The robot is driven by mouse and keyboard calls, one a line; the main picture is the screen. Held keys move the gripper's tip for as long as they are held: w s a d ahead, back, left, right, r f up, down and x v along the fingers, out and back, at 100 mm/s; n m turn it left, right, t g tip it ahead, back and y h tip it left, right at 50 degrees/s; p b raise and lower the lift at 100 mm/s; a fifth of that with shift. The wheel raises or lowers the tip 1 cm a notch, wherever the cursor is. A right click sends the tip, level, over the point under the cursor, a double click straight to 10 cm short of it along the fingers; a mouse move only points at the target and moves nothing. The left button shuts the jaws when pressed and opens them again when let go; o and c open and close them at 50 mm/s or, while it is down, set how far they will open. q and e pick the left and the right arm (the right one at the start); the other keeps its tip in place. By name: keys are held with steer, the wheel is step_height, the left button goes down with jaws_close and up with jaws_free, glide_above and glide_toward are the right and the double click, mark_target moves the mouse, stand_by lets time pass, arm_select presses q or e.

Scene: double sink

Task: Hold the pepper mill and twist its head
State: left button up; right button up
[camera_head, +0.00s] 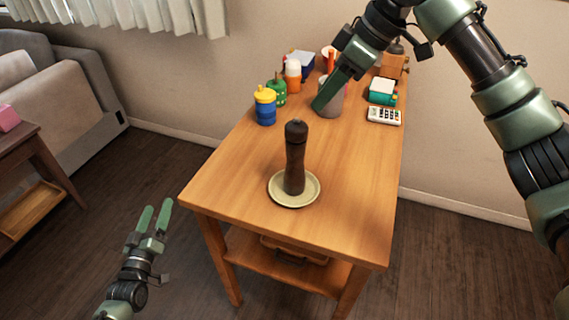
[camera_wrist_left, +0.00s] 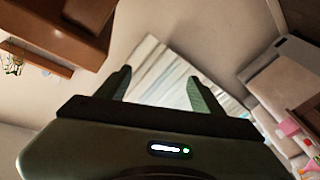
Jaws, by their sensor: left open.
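The dark brown pepper mill (camera_head: 295,165) stands upright on a pale round plate (camera_head: 310,199) near the front of the wooden table. Its rounded head is on top, and nothing touches it. My left gripper (camera_head: 154,217) is open and empty, low to the left of the table and apart from the mill. Its two spread fingers also show in the left wrist view (camera_wrist_left: 158,88), with nothing between them. My right gripper (camera_head: 326,98) is over the back part of the table, behind the mill. I see it side-on, so its finger gap is hidden.
On the table (camera_head: 345,170) at the back left stand a blue-yellow container (camera_head: 265,106), a green one (camera_head: 277,92) and an orange-white bottle (camera_head: 293,76). A grey cup (camera_head: 333,104) is partly behind my right gripper. Table around the plate is clear.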

mark_target(291, 158)
arm_select(q)
steer(key=w+d+r+t+h, duration=0.2)
steer(key=w+d+r, duration=0.1)
steer(key=r, duration=0.7)
steer(key=d+r+m+g+h, duration=0.1)
steer(key=d+m+h, duration=0.1)
steer(key=d, duration=0.5)
steer(key=d+r+m+g+h, duration=0.1)
steer(key=d+m+h, duration=0.2)
steer(key=d, duration=0.3)
steer(key=d+r+m+g+h, duration=0.1)
steer(key=d+m+h, duration=0.1)
steer(key=d, duration=0.5)
steer(key=shift+w+d+r+g+h, duration=0.3)
steer(key=shift+w+r+g+h, duration=0.05)
steer(key=shift+w+g+h, duration=0.05)
steer(key=d+r+m, duration=0.1)
steer(key=d, duration=0.2)
steer(key=s+d+r+m+g, duration=0.1)
steer(key=d+m, duration=0.1)
steer(key=d, duration=0.2)
steer(key=s+d+r+m, duration=0.1)
steer(key=d, duration=0.3)
steer(key=shift+d+r+m+g, duration=0.1)
steer(key=shift+r+m+g, duration=0.3)
steer(key=shift+d+r, duration=0.35)
steer(key=shift+r, duration=0.1)
steer(key=shift+t+y, duration=0.3)
steer(key=shift+x, duration=3.8)
